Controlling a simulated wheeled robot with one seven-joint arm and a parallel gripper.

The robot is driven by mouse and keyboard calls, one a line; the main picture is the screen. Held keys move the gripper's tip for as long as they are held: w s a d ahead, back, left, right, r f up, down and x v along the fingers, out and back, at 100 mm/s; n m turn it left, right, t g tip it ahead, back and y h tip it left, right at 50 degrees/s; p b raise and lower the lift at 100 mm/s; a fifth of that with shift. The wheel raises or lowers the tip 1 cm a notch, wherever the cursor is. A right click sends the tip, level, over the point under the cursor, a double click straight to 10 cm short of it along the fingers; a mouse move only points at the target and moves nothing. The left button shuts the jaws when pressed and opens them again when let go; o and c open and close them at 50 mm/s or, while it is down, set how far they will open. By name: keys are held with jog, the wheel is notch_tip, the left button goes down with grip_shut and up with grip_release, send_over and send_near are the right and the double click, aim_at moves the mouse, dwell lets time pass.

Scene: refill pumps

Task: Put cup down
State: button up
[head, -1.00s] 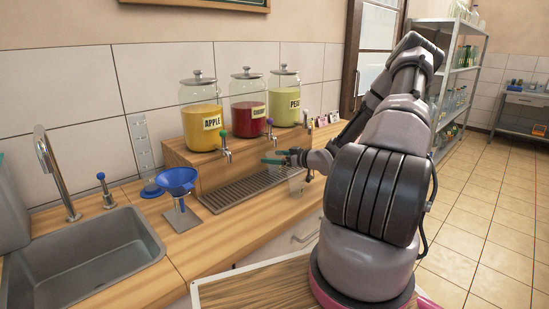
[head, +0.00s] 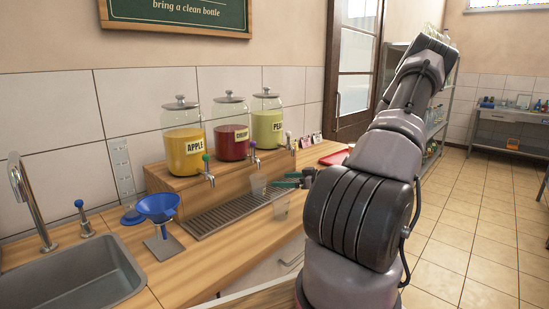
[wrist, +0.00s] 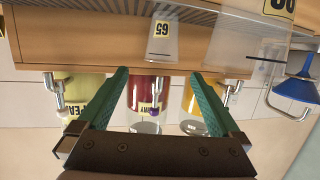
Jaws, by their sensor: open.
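A clear cup (head: 258,186) stands upright on the drip tray (head: 215,215) below the taps. In the wrist view, which is upside down, this cup (wrist: 163,42) bears a "65" label and lies beyond the fingertips. My gripper (head: 281,180) is to the right of it, its green fingers pointing at it. The wrist view shows the fingers (wrist: 160,72) apart with nothing between them. A second clear cup (head: 281,209) stands nearer the counter's front; in the wrist view this larger cup (wrist: 262,38) is partly cut off.
Jars of apple (head: 185,155), cherry (head: 231,142) and pear (head: 267,127) stand on a wooden riser with taps. A blue funnel (head: 158,207) on a stand and the sink (head: 75,275) are at left.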

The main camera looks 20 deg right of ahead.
jog(key=s+a+r+m+g+h, duration=0.1)
jog(key=s+r+m+g+h, duration=0.3)
jog(key=r, duration=0.6)
jog(key=s+r+m+g+h, duration=0.1)
jog(key=r+m+h, duration=0.1)
jog(key=r+h, duration=0.65)
jog(key=s+a+r+m+y, duration=0.2)
jog(key=s+a+r+y, duration=0.1)
jog(key=s+a+r, duration=0.3)
jog(key=s+a+r+m+y, duration=0.2)
jog(key=s+a+r+y, duration=0.1)
jog(key=s+a+r, duration=0.4)
jog(key=s+a, duration=0.3)
jog(key=s, duration=0.4)
jog(key=shift+a+m+g, duration=0.25)
jog(key=shift+m+g, duration=0.15)
